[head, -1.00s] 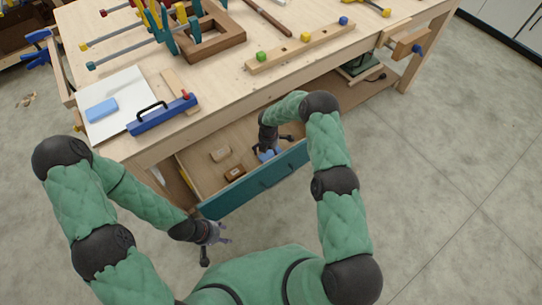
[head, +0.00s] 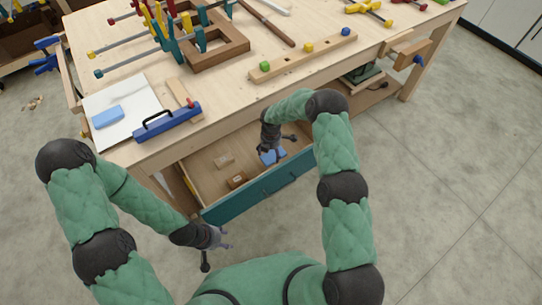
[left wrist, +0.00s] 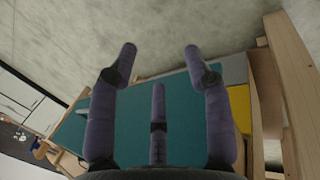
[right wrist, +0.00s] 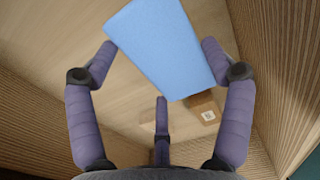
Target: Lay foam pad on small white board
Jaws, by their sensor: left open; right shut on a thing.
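The small white board (head: 142,99) lies at the left front of the workbench. One blue foam pad (head: 107,117) lies flat on its left part. Another blue foam pad (head: 274,157) is at my right gripper (head: 271,151), inside the open drawer. In the right wrist view this pad (right wrist: 165,45) sits between the fingers, and the right gripper (right wrist: 160,46) is shut on it. The head view does not show clearly how high it is above the drawer floor. My left gripper (head: 226,238) is open and empty in front of the drawer; the left wrist view shows its spread fingers (left wrist: 160,50).
The open drawer (head: 262,188) has a teal front and holds small wooden blocks (head: 237,180). A blue level-like tool (head: 167,122) lies at the board's right edge. Clamps and a wooden frame (head: 222,50) stand behind. A peg strip (head: 300,57) lies to the right.

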